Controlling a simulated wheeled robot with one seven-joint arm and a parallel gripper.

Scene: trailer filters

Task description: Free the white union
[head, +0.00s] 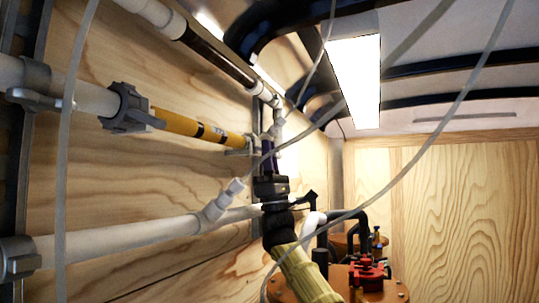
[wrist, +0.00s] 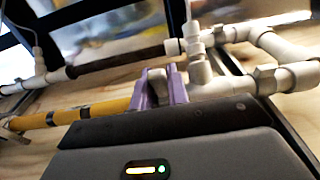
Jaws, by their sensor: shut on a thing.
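My gripper (wrist: 163,88) has purple fingers and is shut on a pale ring-shaped fitting, apparently the white union (wrist: 156,84). The fitting sits at the right end of the yellow pipe (wrist: 70,117). Most of it is hidden between the fingers in the wrist view. A white tee (wrist: 207,80) is just right of the fingers. In the head view, my gripper (head: 268,153) reaches up to the wall beside the right end of the yellow pipe (head: 200,129). The union itself cannot be made out there.
White pipes (head: 130,238) run along the plywood wall, with a grey nut (head: 127,108) at the yellow pipe's left end. Clear hoses (head: 425,150) hang across the view. A red valve (head: 370,275) stands on orange-brown tanks at lower right.

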